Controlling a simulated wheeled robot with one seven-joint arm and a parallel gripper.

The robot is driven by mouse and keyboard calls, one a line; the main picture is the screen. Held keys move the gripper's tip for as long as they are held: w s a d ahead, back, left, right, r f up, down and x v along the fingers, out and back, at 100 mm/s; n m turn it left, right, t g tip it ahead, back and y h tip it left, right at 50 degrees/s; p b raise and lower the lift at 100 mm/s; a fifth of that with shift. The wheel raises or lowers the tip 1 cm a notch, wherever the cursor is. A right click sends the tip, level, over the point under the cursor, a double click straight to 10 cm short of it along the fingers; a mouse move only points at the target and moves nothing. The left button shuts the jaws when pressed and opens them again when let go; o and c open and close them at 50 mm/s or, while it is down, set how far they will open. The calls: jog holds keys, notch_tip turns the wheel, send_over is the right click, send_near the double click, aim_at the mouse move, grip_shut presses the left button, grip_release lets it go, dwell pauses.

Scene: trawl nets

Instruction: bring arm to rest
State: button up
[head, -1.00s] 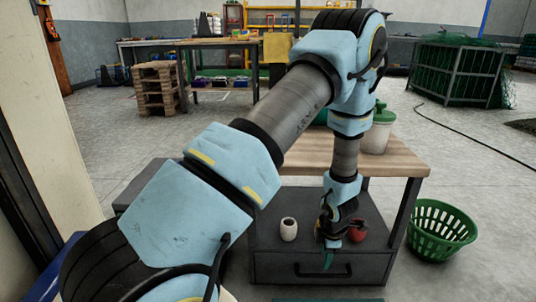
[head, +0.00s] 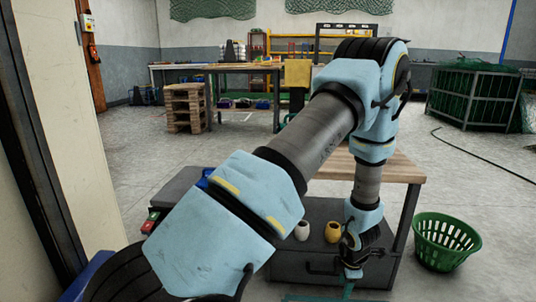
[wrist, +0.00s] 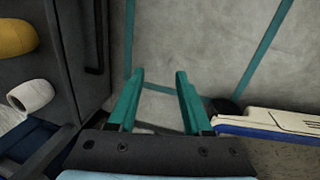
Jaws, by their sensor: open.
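My gripper (head: 347,285) hangs low at the end of my bent arm, in front of the grey drawer unit (head: 290,268) under a wooden top (head: 410,170). In the wrist view my gripper (wrist: 159,75) has two teal fingers spread apart with only floor between them, so it is open and empty. My arm crosses the middle of the head view and hides part of the bench and its top.
A white vase (head: 302,230) and a yellow vase (head: 333,231) stand on the unit's shelf. A green basket (head: 446,241) is on the floor at right. A white-and-blue object (wrist: 270,126) lies right of my gripper in the wrist view. Pallets (head: 186,107) stand farther back.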

jog(key=w+a+r+n+y+p, duration=0.1)
jog(key=w+a+r+n, duration=0.2)
jog(key=a+r+n, duration=0.85)
jog(key=w+a+r+n+y+p, duration=0.15)
jog(key=a+r+n, duration=0.55)
jog(key=n, duration=0.9)
jog(key=s+a+r+n+h, duration=0.1)
jog(key=s+a+r+n, duration=0.25)
jog(key=n, duration=0.55)
jog(key=s+a+r+n+h+p, duration=0.1)
jog(key=s+a+r+n, duration=0.25)
jog(key=n, duration=0.55)
jog(key=s+a+r+n+h, duration=0.1)
jog(key=s+a+r+n, duration=0.15)
jog(key=r+n, duration=0.4)
notch_tip(320, 180, up, 36)
jog(key=n+p, duration=0.1)
jog(key=p, duration=3.6)
jog(key=shift+w+a+f+g+p, duration=0.15)
jog(key=shift+w+f+g+p, duration=0.15)
jog(key=shift+w+p, duration=0.1)
jog(key=shift+y, duration=0.25)
